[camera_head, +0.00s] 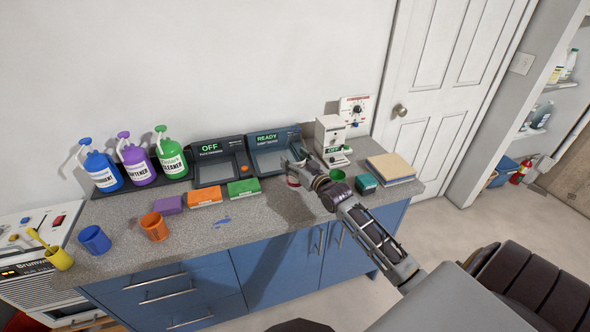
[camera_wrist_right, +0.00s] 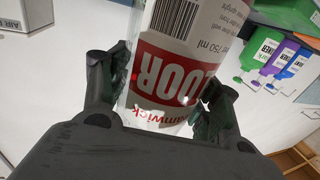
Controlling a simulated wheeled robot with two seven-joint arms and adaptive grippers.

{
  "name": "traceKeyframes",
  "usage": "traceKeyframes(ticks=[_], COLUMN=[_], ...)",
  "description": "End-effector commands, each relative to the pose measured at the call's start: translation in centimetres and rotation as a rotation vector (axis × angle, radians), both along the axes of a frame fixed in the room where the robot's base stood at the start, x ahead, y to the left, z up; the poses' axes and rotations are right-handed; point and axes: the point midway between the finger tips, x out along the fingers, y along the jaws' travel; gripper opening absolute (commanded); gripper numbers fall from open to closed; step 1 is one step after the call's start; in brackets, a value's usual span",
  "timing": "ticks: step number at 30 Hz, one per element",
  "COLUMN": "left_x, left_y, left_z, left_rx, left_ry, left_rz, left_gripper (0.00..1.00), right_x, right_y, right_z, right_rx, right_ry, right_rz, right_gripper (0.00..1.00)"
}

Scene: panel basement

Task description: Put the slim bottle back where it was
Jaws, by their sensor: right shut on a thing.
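The slim bottle (camera_wrist_right: 178,70) is white and clear with a red label band reading "LOOR" and a barcode, and it fills the middle of the right wrist view. My right gripper (camera_wrist_right: 165,100) has its two dark fingers closed on the bottle's sides. In the head view my right gripper (camera_head: 303,172) is over the worktop, in front of the "READY" device. Only a small white and red part of the bottle (camera_head: 293,181) shows there, and the rest is hidden by the gripper. I cannot tell whether its base touches the worktop. My left gripper is not in view.
Blue, purple and green jugs (camera_head: 171,158) stand on a dark tray at the back left. Two devices, "OFF" (camera_head: 221,168) and "READY" (camera_head: 272,160), stand behind the gripper. Coloured boxes (camera_head: 204,198) and cups (camera_head: 154,227) lie left.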

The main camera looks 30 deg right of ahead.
Motion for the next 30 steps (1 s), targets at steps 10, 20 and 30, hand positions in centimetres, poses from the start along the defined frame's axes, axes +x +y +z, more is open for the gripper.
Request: traceKeyframes(ticks=[10, 20, 30], left_x=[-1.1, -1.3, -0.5], left_y=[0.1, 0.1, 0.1], left_z=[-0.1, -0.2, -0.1], left_rx=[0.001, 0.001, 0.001], left_ry=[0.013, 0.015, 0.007], left_rz=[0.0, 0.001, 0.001], left_gripper=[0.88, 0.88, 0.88], right_x=[0.0, 0.0, 0.0], right_y=[0.0, 0.0, 0.0], right_z=[-0.5, -3.4, -3.7], right_rx=[0.0, 0.0, 0.0], right_ry=[0.001, 0.0, -0.001], right_rz=[0.0, 0.0, 0.0], right_gripper=[0.34, 0.34, 0.34])
